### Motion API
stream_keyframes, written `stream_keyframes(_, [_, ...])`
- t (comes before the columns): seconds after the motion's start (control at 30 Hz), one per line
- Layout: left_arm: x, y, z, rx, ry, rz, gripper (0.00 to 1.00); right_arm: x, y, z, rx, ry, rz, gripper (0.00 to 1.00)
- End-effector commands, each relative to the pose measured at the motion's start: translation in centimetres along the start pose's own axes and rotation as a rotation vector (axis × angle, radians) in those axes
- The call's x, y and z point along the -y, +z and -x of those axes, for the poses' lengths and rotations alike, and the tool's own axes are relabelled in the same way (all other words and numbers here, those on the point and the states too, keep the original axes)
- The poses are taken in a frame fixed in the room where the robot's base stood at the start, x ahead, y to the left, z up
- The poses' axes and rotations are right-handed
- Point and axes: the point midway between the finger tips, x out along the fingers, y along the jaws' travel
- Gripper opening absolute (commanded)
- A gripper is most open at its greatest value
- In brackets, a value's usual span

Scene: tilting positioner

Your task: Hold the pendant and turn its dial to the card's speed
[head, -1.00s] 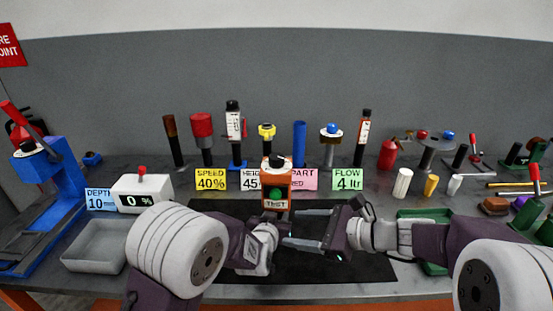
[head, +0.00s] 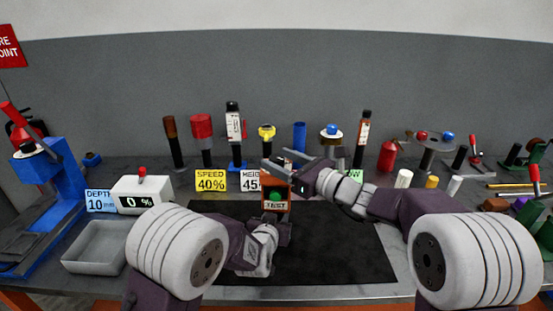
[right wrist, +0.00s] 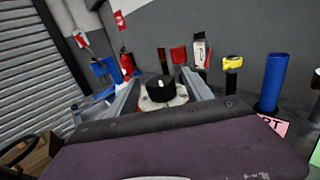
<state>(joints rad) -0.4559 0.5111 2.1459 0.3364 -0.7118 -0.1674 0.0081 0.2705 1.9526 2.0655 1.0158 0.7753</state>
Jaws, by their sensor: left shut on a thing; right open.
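The pendant (head: 276,204) is an orange box with a green button and a TEST label, held upright over the black mat. My left gripper (head: 278,222) is shut on its lower part. In the right wrist view, the pendant's black dial (right wrist: 160,88) with a white mark sits on a pale round scale. My right gripper (head: 282,161) is open at the pendant's top; its fingers (right wrist: 158,82) lie on both sides of the dial, with no clear contact. The yellow card (head: 210,180) reads SPEED 40%. A white display box (head: 142,194) reads 0 %.
Other cards stand behind, including a blue DEPTH card (head: 100,200) and a white HEIGHT card (head: 250,181). Several tools stand along the back, including a blue cylinder (head: 299,136). A grey tray (head: 97,262) is at the left. The black mat (head: 345,245) is clear.

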Motion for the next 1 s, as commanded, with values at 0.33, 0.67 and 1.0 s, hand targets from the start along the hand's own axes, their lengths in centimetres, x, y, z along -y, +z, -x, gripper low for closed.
stream_keyframes(0.33, [0.01,0.03,-0.01,0.001,0.0,0.0,0.0,-0.02,-0.02,-1.33,0.0,-0.001,0.0,0.59])
stream_keyframes(0.67, [0.01,0.03,-0.01,0.001,0.0,0.0,0.0,-0.03,-0.03,-1.3,-0.001,0.0,0.0,0.0])
stream_keyframes(1.0, [-0.01,0.03,0.0,0.001,0.0,0.0,0.0,0.15,0.06,-1.41,0.004,0.08,0.003,0.0])
